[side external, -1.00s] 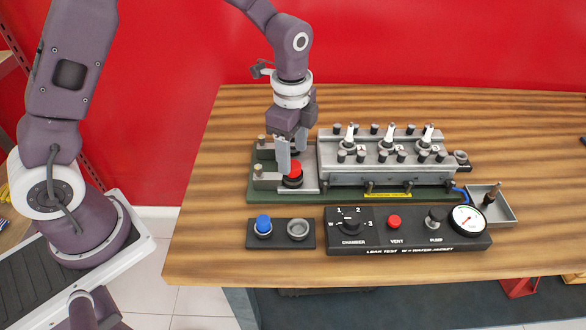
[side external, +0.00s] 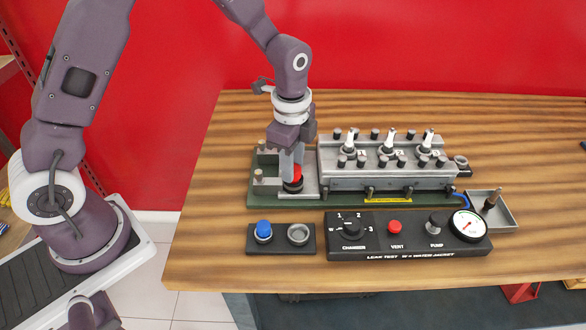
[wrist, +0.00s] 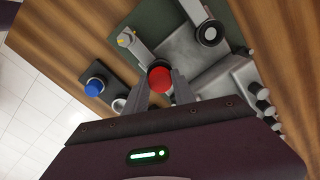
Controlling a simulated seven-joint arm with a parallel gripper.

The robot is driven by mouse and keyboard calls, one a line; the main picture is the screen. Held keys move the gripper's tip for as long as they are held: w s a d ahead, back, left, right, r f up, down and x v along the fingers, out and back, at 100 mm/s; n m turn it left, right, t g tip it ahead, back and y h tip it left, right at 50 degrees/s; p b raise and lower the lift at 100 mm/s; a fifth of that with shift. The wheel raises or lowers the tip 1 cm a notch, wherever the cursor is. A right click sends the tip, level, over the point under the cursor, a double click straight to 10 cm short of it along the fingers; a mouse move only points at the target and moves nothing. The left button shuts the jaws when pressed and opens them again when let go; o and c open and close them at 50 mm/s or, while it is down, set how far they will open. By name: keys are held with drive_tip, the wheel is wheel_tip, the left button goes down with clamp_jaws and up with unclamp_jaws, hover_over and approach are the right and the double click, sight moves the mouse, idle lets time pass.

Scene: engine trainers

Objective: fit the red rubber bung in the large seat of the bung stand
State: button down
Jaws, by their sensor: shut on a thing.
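The red rubber bung (side external: 293,174) sits low on the engine trainer's green base, at the left end of the metal block, with a dark ring below it. My gripper (side external: 291,166) is over it with its fingers shut on its sides. In the wrist view the red bung (wrist: 160,79) shows between the two fingertips (wrist: 160,84). The bung stand (side external: 252,243) is a dark plate in front of the trainer. A blue bung (side external: 264,229) is in its left seat. Its right seat (side external: 298,234) is an empty grey ring.
The metal engine block (side external: 385,168) with several plugs stands right of my gripper. The leak test box (side external: 408,236), with knobs and a gauge, is right of the stand. A grey tray (side external: 507,213) is at the right. Bare wood lies left of the stand.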

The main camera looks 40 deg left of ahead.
wheel_tip(320, 180, up, 9)
drive_tip(key=shift+s+d+f, duration=1.3)
drive_tip(key=shift+d+f, duration=0.25)
drive_tip(key=shift+f, duration=0.2)
drive_tip(key=shift+s+d+f, duration=1.3)
drive_tip(key=shift+d+f, duration=0.2)
drive_tip(key=shift+f, duration=0.3)
drive_tip(key=shift+s+d+f, duration=1.3)
drive_tip(key=shift+d+f, duration=0.25)
drive_tip(key=shift+f, duration=0.2)
drive_tip(key=shift+f, duration=0.2)
drive_tip(key=shift+f, duration=0.4)
drive_tip(key=shift+f, duration=0.3)
drive_tip(key=c, duration=0.6)
unclamp_jaws()
drive_tip(key=shift+o, duration=0.2)
